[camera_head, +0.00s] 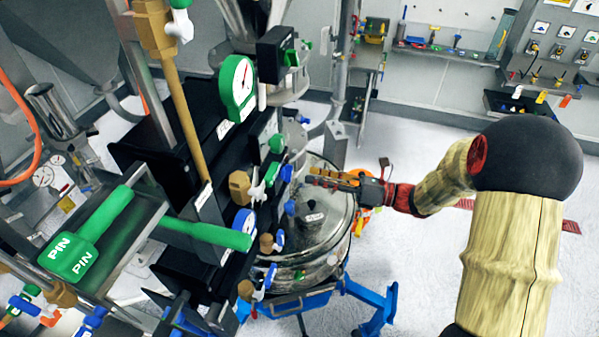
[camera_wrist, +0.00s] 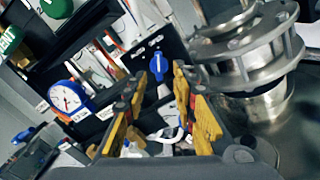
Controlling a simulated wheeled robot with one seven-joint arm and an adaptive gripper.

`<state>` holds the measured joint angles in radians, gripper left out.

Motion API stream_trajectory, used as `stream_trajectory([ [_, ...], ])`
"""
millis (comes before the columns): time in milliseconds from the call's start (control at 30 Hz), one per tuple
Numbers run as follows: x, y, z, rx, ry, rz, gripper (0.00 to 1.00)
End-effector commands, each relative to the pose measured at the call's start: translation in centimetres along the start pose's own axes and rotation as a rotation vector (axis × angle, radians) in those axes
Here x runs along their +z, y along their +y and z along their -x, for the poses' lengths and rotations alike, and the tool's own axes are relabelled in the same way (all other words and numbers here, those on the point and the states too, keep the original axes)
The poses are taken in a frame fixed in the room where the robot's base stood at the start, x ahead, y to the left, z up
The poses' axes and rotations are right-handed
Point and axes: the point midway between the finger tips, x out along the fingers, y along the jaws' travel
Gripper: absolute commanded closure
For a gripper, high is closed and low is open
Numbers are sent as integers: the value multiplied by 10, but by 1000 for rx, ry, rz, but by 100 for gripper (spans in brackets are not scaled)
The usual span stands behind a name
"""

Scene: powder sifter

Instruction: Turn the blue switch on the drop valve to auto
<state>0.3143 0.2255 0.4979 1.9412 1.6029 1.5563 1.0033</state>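A blue switch (camera_wrist: 156,67) with a white mark sits on a black panel (camera_wrist: 172,48) in the wrist view, ahead of my gripper. I cannot read any auto label. My gripper (camera_wrist: 159,80) is open, its yellow-padded fingers apart with nothing held between them. The switch appears in line with the gap between the fingertips; contact is not evident. In the head view my gripper (camera_head: 312,176) reaches left over the round steel vessel toward the black valve panels. Several small blue parts are there, and I cannot tell which one is this switch.
A steel flanged fitting (camera_wrist: 245,62) is close on the right of my gripper. A blue-rimmed gauge (camera_wrist: 68,98) is at left. The steel vessel (camera_head: 322,232) stands below my gripper on a blue frame (camera_head: 378,305). Open floor (camera_head: 420,275) lies to the right.

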Motion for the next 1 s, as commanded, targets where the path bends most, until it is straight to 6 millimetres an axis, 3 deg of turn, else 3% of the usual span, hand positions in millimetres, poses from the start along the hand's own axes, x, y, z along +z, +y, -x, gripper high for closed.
stream_trajectory([
  [200, 0, 2, -35, 4, 3, 1, 73],
  [400, 0, 1, -53, 1, 3, 2, 73],
  [733, 0, 0, -55, -1, 2, 3, 73],
  [1000, 0, 0, -55, 0, 2, 3, 89],
])
